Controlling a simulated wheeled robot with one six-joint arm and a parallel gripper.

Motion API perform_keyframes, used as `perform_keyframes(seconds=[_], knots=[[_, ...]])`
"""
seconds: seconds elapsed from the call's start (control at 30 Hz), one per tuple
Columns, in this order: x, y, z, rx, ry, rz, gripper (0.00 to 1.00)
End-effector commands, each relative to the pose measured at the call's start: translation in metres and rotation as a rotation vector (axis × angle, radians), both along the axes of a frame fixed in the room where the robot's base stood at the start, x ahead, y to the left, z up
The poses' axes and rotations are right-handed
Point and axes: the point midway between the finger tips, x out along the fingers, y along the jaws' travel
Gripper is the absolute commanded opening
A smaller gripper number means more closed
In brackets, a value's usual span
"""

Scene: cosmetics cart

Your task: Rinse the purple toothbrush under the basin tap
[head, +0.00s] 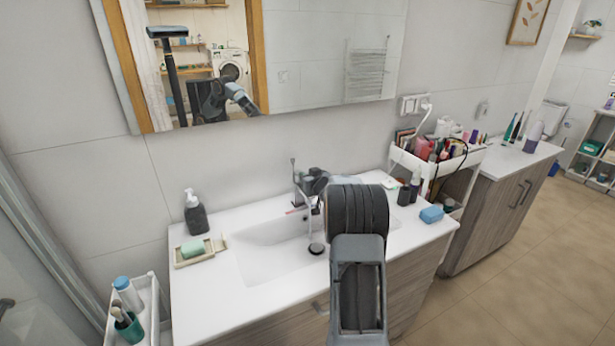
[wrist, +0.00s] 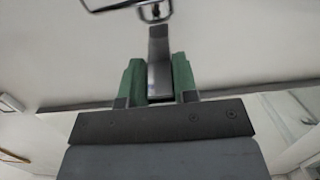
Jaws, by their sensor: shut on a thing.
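My gripper (wrist: 159,78) has green finger pads, shut on a narrow grey, metal-looking piece (wrist: 159,48) standing up between them. It looks like part of the tap, but I cannot be sure. In the head view my dark arm covers most of the gripper, which is at the tap (head: 297,190) behind the white basin (head: 270,250). A thin pale vertical line runs from the tap down to the round drain; I cannot tell if it is water. A small pinkish-purple strip (head: 295,211) shows beside the tap, perhaps the toothbrush. No purple shows between the fingers.
A soap dispenser (head: 195,213) and a soap dish (head: 193,252) stand left of the basin. Dark bottles (head: 404,195) and a blue sponge (head: 431,214) are on the right. A full white cart (head: 462,168) stands beyond. The mirror (head: 330,60) hangs behind.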

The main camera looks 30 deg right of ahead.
Motion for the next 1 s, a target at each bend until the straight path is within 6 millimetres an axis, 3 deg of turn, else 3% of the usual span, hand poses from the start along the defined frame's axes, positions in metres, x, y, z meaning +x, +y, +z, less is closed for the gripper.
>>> perform_keyframes(seconds=[0.27, 0.57, 0.73, 1.0], knots=[[0.000, 0.000, 0.000, 0.000, -0.001, 0.000, 0.52], [-0.002, 0.002, 0.001, -0.001, -0.001, -0.001, 0.53], [-0.022, 0.003, 0.004, -0.002, -0.002, -0.002, 0.53], [-0.077, 0.010, 0.014, -0.002, -0.002, -0.002, 0.53]])
